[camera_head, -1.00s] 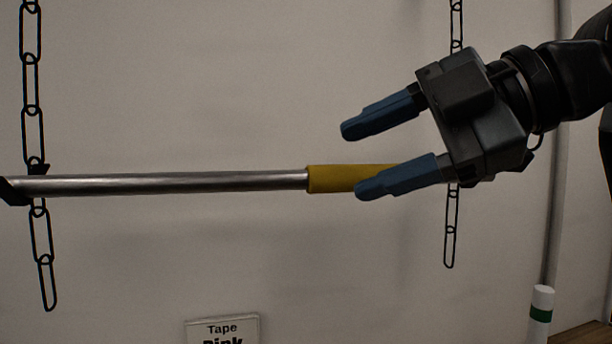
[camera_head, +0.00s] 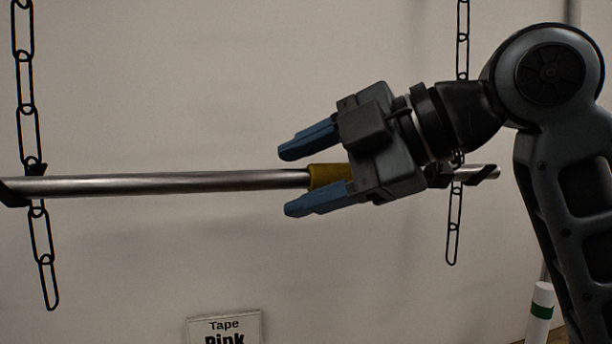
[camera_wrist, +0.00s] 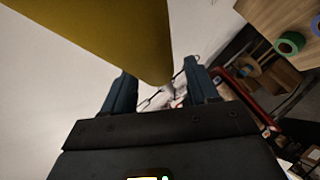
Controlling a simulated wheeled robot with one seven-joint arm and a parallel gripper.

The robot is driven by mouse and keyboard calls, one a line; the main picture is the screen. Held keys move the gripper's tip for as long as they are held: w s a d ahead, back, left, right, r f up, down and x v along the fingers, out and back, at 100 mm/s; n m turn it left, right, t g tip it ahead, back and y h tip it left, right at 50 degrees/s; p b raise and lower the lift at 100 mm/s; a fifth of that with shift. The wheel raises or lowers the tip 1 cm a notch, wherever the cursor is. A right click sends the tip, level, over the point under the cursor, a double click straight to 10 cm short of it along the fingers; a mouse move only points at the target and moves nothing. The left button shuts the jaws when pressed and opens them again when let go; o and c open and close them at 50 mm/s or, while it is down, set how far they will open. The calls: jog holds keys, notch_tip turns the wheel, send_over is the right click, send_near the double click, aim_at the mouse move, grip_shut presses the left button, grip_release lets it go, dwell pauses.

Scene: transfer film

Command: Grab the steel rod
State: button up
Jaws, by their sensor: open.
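The steel rod (camera_head: 180,183) hangs level across the head view, held at both ends by hooks on chains. A yellow sleeve (camera_head: 327,175) covers part of it near my gripper. My gripper (camera_head: 291,181) is open, with its blue fingers pointing left, one above and one below the sleeve's level in the picture. The gripper body hides part of the rod to the right of the sleeve. In the wrist view the yellow sleeve (camera_wrist: 110,30) is large and close at the top, and the fingers (camera_wrist: 160,85) stand apart. I cannot tell if they touch it.
A left chain (camera_head: 28,110) and a right chain (camera_head: 453,225) hang before a plain wall. A sign reading "Tape Pink" (camera_head: 225,328) is below the rod. A white post with a green band (camera_head: 540,312) stands lower right. A wooden surface with tape rolls (camera_wrist: 290,43) shows in the wrist view.

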grip_shut()
dwell(0.3)
jog(key=shift+r, duration=0.1)
